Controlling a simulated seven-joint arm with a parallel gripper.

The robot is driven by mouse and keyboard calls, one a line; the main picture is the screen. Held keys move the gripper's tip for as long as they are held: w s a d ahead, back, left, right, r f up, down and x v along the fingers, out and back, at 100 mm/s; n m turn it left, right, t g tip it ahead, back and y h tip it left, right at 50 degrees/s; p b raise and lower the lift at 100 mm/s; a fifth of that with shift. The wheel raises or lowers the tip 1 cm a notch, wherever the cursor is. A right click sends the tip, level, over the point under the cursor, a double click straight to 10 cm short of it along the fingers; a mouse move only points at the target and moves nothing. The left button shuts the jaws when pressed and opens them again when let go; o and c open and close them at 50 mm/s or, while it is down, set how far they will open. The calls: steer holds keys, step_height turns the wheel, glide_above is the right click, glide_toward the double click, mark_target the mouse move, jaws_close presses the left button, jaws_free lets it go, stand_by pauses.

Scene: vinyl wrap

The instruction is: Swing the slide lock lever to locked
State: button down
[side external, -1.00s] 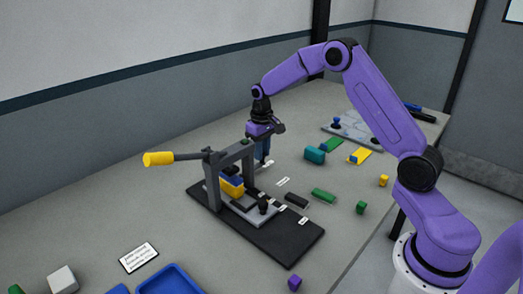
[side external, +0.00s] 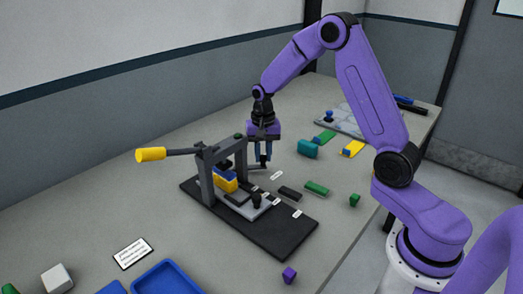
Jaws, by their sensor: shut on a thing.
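The press fixture stands on a black base plate (side external: 278,236), with a grey upright frame (side external: 207,178) and a grey slide (side external: 247,210) bearing a black knob (side external: 256,200). A yellow and blue block (side external: 226,183) sits under the frame. A long lever with a yellow grip (side external: 150,154) sticks out to the left. My gripper (side external: 263,162) points down behind the frame's right post, its blue fingers shut on a small dark upright part, apparently the handle of the slide lock lever (side external: 256,168). A thin dark arm shows at the fingertips. The fingers hide much of it.
Small white labels (side external: 277,175), a dark block (side external: 289,193) and a green block (side external: 316,187) lie right of the fixture. A teal piece (side external: 307,148) lies behind. Blue trays (side external: 165,280) and a white cube (side external: 57,278) are in front, a purple cube (side external: 289,274) at front right.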

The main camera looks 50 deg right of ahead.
steer(key=shift+s+a+m, duration=0.4)
steer(key=shift+m, duration=0.5)
steer(key=c, duration=0.9)
jaws_free()
steer(key=shift+c, duration=0.2)
steer(key=shift+r, duration=0.1)
step_height(320, 180, up, 17)
steer(key=shift+r, duration=0.15)
